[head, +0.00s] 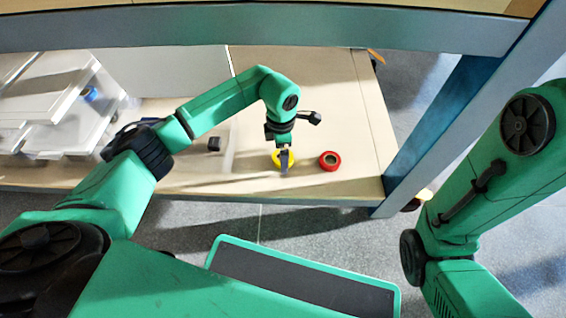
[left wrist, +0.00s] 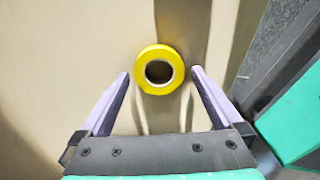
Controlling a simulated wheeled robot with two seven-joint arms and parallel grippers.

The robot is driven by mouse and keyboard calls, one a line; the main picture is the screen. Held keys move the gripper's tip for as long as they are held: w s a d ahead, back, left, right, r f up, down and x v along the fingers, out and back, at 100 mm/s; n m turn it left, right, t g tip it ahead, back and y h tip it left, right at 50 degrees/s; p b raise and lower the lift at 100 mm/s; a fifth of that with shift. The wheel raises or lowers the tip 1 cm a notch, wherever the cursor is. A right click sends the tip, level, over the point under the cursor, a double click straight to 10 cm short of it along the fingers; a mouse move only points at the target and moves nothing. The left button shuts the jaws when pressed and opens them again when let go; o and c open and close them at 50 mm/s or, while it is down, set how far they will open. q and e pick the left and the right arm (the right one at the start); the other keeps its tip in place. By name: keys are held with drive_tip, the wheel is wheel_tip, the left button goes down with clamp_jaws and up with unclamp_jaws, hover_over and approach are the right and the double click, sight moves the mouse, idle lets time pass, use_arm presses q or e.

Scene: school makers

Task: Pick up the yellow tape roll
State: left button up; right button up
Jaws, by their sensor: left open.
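The yellow tape roll (head: 276,157) lies flat on the wooden shelf, partly hidden by my left gripper in the head view. In the left wrist view the yellow tape roll (left wrist: 147,83) shows whole, with its dark centre hole, between and slightly beyond the fingertips. My left gripper (head: 284,168) is over the roll; in the left wrist view the left gripper (left wrist: 160,75) is open and empty, one finger on each side of the roll. Whether the fingers touch it I cannot tell. My right arm is at the right of the head view, but its gripper is out of view.
A red tape roll (head: 330,160) lies just right of the yellow one. A small dark block (head: 214,144) and clear bins (head: 75,110) are to the left. A blue-grey beam (head: 300,28) crosses above, and a table leg (head: 440,120) stands at the right.

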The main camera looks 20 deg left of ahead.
use_arm(q)
drive_tip(key=c, duration=1.3)
